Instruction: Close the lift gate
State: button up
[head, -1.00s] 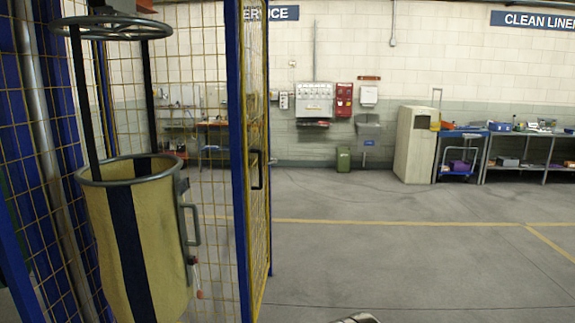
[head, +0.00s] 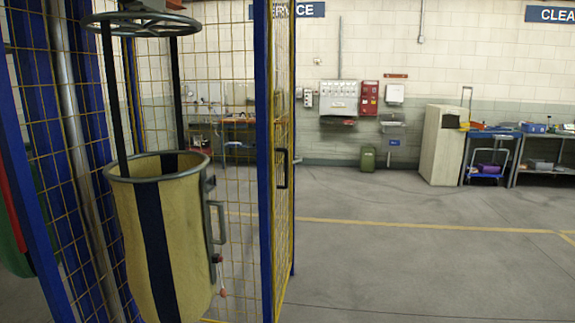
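The lift gate (head: 282,155) is a yellow mesh panel in a blue and yellow frame. It stands swung out, seen nearly edge-on, at the centre left of the head view. Its dark handle (head: 284,168) is on the side facing the open floor. Left of the gate, a cream sling bag (head: 190,235) with a dark blue stripe hangs by dark straps from a round metal ring (head: 140,24) inside the cage. My gripper is not in view.
Yellow mesh and blue posts (head: 85,110) enclose the lift at left. The floor (head: 400,240) to the right is clear. A beige cabinet (head: 440,145), a blue trolley (head: 485,170) and a green bin (head: 368,158) stand along the back wall.

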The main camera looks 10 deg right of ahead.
aim_at(271, 42)
jog(key=u, duration=0.05)
jog(key=i, duration=1)
jog(key=z, duration=1.15)
jog(key=i, duration=1.7)
jog(key=z, duration=0.05)
